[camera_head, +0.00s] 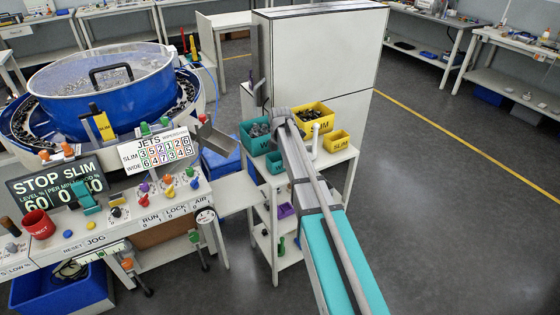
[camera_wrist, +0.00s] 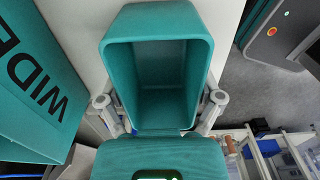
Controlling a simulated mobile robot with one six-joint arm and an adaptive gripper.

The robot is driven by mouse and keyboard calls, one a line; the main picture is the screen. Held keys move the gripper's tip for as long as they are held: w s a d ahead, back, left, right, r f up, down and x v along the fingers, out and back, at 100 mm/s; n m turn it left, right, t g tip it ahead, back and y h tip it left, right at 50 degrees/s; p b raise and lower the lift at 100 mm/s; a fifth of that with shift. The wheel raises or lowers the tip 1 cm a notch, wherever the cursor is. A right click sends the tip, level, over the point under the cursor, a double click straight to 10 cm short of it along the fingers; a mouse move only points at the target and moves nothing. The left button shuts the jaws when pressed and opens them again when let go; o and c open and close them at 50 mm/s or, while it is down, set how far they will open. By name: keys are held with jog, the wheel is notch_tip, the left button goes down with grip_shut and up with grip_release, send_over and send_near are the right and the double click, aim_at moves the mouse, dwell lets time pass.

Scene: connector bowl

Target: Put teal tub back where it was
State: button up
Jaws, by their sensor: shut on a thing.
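The teal tub (camera_wrist: 158,75) is small and open-topped, and looks empty in the wrist view. My gripper (camera_wrist: 160,108) is shut on it, with one grey finger at each side. In the head view a small teal tub (camera_head: 275,163), apparently the same one, shows left of my arm at the white rack's top, in front of the large teal WIDE bin (camera_head: 249,141). The WIDE bin (camera_wrist: 35,88) also stands left of the tub in the wrist view, with a gap between. My arm hides the fingers in the head view, and I cannot tell whether the tub touches the rack top.
On the white rack (camera_head: 337,157) stand a yellow SLIM bin (camera_head: 318,110) with dark parts and a small yellow tub (camera_head: 337,141). A white bottle-like thing (camera_head: 315,138) is near my arm. A tall cabinet (camera_head: 325,55) rises behind. The blue bowl feeder (camera_head: 95,95) is left; open floor is right.

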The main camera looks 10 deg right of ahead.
jog(key=shift+f, duration=0.15)
jog(key=o, duration=0.9)
jog(key=shift+r, duration=0.2)
notch_tip(320, 180, up, 12)
jog(key=p, duration=1.2)
dwell(0.4)
